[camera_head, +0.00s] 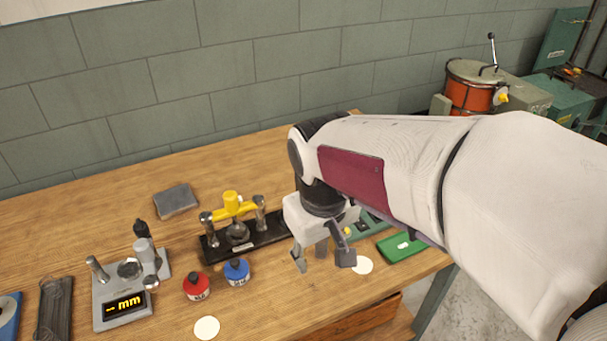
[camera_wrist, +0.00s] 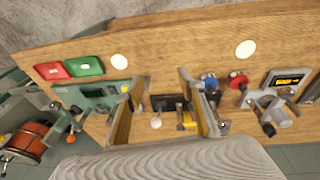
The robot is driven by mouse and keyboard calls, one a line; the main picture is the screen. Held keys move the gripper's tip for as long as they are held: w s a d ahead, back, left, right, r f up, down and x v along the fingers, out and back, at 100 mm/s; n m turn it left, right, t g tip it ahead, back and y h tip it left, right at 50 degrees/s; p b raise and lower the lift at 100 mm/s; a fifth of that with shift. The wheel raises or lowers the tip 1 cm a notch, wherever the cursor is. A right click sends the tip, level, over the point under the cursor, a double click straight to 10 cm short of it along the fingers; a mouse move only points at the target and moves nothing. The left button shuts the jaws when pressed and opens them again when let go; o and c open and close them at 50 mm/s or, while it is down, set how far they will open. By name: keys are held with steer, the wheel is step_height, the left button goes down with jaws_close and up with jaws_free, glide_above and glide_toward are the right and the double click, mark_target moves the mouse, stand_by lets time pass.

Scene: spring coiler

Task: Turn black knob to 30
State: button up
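A black knob-like part (camera_head: 142,229) tops the upright post of a grey gauge (camera_head: 107,309) at the left of the bench in the head view; I cannot tell if it is the task's knob. The gauge's display shows a dash and "mm" in yellow. In the wrist view this gauge (camera_wrist: 264,101) is at the right, with a dark rounded part (camera_wrist: 268,129) at its lower edge. My gripper (camera_head: 322,262) hangs over the bench, well right of the gauge. Its fingers are apart and nothing shows between them, also in the wrist view (camera_wrist: 161,80). No scale with 30 is readable.
A black-based fixture with a yellow bridge (camera_head: 231,204) stands between gauge and gripper. A green device is partly hidden behind my gripper; a green tray (camera_head: 401,247) lies to the right. A grey block (camera_head: 176,200) lies behind.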

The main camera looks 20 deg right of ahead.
steer(key=w+d+f+n+h, duration=0.1)
steer(key=w+d+f+n, duration=0.1)
steer(key=w+d+n, duration=0.2)
steer(key=w+d+f+n+h, duration=0.1)
steer(key=w+d+f+n, duration=0.2)
steer(key=w+n, duration=0.6)
steer(key=w+d+f+n+h, duration=0.1)
steer(key=w+d+f+n, duration=0.1)
steer(key=w+d+n, duration=0.4)
steer(key=shift+w+d+f+g+h, duration=0.3)
steer(key=shift+w+f, duration=0.1)
steer(key=shift+w, duration=1.85)
steer(key=shift+x, duration=3.85)
steer(key=c, duration=1.1)
